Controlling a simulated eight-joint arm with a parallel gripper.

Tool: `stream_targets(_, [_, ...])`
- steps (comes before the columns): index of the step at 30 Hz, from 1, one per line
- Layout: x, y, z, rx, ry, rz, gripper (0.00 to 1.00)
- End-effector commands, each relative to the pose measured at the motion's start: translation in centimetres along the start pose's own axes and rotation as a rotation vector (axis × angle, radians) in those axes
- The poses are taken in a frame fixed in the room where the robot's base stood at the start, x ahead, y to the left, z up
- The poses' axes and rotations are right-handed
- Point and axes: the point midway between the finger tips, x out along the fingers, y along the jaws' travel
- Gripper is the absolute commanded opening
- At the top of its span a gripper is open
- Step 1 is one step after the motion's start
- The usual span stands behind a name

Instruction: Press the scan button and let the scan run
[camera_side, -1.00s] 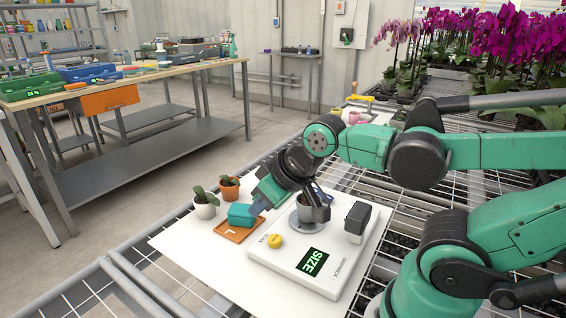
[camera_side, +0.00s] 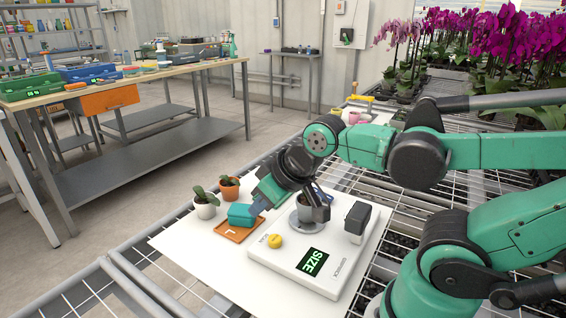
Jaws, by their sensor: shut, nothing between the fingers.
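A white scanner (camera_side: 330,278) lies on a white sheet, with a green "SIZE" display (camera_side: 312,262) on its front. The yellow round button (camera_side: 275,241) sits at its left corner, in plain view with nothing touching it. A grey pot (camera_side: 303,213) stands on the scanner's round plate (camera_side: 294,222), partly hidden by my gripper. My gripper (camera_side: 321,213) is shut and empty, pointing down at the pot, behind and to the right of the button. I cannot tell whether it touches the pot. A dark block-shaped head (camera_side: 357,218) stands on the scanner's right side.
A teal block (camera_side: 240,215) rests on an orange tray (camera_side: 232,235) marked "L", left of the scanner. Two small potted plants, one in a white pot (camera_side: 206,210) and one in a terracotta pot (camera_side: 229,190), stand behind it. The white sheet (camera_side: 192,254) is bare at front left.

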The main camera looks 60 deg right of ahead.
Motion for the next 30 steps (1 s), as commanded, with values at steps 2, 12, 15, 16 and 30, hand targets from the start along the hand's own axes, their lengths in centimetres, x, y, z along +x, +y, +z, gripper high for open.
stream_targets(2, [0.0, 0.0, 0.0, 0.0, 0.0, 0.0, 0.0])
stream_targets(12, [0.0, 0.0, 0.0, 0.0, 0.0, 0.0, 0.0])
stream_targets(15, [0.0, 0.0, 0.0, 0.0, 0.0, 0.0, 0.0])
stream_targets(16, [0.0, 0.0, 0.0, 0.0, 0.0, 0.0, 0.0])
stream_targets(30, [0.17, 0.4, 0.08, 0.092, -0.022, -0.01, 0.0])
